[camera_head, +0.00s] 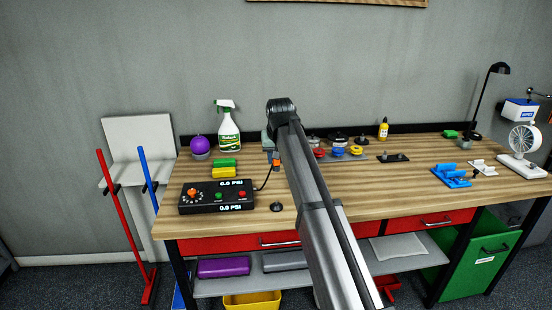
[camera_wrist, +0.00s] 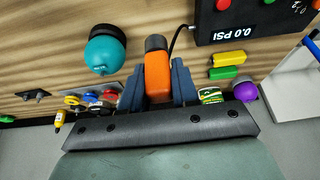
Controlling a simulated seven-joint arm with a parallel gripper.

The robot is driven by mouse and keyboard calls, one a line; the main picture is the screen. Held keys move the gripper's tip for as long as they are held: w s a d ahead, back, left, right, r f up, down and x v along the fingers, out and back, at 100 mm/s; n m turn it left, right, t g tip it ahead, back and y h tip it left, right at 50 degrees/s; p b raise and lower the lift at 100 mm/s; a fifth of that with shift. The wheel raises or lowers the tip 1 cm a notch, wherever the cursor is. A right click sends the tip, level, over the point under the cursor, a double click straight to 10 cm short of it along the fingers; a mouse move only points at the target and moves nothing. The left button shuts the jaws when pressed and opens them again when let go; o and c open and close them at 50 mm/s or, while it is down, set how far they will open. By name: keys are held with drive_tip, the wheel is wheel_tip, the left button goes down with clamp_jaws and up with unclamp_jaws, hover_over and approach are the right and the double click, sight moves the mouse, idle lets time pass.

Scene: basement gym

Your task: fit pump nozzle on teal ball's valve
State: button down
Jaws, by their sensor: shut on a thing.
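The teal ball (camera_wrist: 104,54) sits in a dark round holder on the bench, left of my gripper in the wrist view. My arm hides it in the head view. A small pale spot shows on the ball, but I cannot tell if it is the valve. My gripper (camera_wrist: 158,80) is shut on the orange pump nozzle (camera_wrist: 157,76), with a finger on each side. The nozzle's dark end points away from the gripper, apart from the ball. The nozzle also shows in the head view (camera_head: 276,158). A black hose runs from it to the pump box (camera_head: 216,204).
A purple ball (camera_head: 200,145), a spray bottle (camera_head: 228,133) and green and yellow blocks (camera_head: 223,172) stand left of the arm. Colored discs (camera_head: 338,152) and a dark plate (camera_head: 393,158) lie to the right. The wooden bench front (camera_head: 390,195) is mostly clear.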

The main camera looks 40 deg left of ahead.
drive_tip(key=w+d+r, duration=0.2)
drive_tip(key=w, duration=1.4)
drive_tip(key=shift+w+d+r, duration=0.2)
drive_tip(key=shift+w+r, duration=0.1)
drive_tip(key=shift+f, duration=0.15)
drive_tip(key=shift+f, duration=2.75)
drive_tip(key=shift+f, duration=1.25)
